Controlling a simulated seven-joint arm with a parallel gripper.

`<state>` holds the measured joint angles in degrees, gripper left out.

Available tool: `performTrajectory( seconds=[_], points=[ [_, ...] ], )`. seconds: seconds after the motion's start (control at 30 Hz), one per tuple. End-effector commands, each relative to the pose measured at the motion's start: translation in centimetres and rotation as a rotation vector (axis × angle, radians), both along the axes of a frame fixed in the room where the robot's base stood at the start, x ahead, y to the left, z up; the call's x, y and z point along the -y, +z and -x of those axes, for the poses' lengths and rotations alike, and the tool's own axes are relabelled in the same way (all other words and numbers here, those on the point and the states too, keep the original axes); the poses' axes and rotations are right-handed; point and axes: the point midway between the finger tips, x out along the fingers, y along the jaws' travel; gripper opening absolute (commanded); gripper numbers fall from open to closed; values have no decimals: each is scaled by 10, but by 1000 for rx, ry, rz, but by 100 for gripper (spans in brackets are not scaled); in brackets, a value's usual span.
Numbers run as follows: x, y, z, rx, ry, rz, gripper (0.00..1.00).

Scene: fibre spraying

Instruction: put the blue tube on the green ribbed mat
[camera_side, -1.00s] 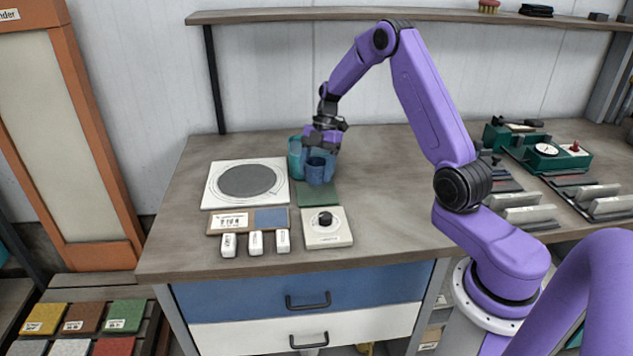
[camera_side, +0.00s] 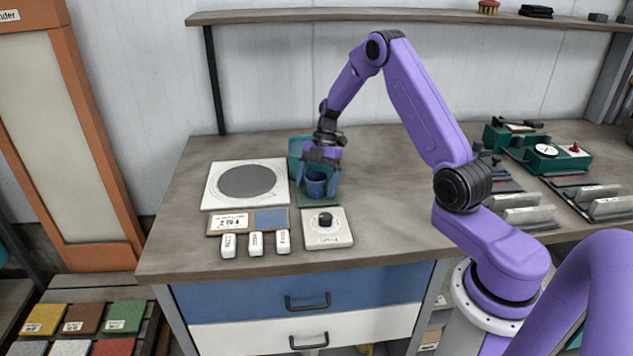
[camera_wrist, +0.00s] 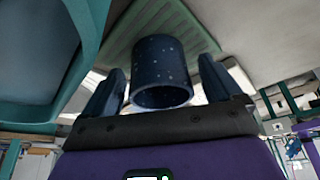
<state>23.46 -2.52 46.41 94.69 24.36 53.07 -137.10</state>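The blue tube (camera_side: 316,186) is a short, dark blue, speckled hollow cylinder. It stands upright on the green ribbed mat (camera_side: 330,198), as far as the side view shows. In the wrist view the tube (camera_wrist: 160,70) is between the two fingers of my gripper (camera_wrist: 162,85), with the ribbed mat (camera_wrist: 118,38) behind it. A narrow gap shows on each side of the tube, so my gripper is open around it. In the side view my gripper (camera_side: 320,172) is low over the mat and hides part of the tube.
A teal container (camera_side: 295,150) stands close behind and left of the tube. A white plate with a grey disc (camera_side: 247,181) lies left. A white dial box (camera_side: 326,228) is in front, beside several small white blocks (camera_side: 256,243). The bench right of the mat is clear.

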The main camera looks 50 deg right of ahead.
Motion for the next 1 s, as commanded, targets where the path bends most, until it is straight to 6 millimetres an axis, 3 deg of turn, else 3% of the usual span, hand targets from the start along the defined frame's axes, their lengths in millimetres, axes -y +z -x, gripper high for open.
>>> performTrajectory(
  seconds=[0.33,0.8,1.0],
  points=[
    [4,13,-1,3,-1,2,92],
    [37,93,-6,3,-1,3,92],
    [44,110,-7,1,0,1,92]
  ],
)
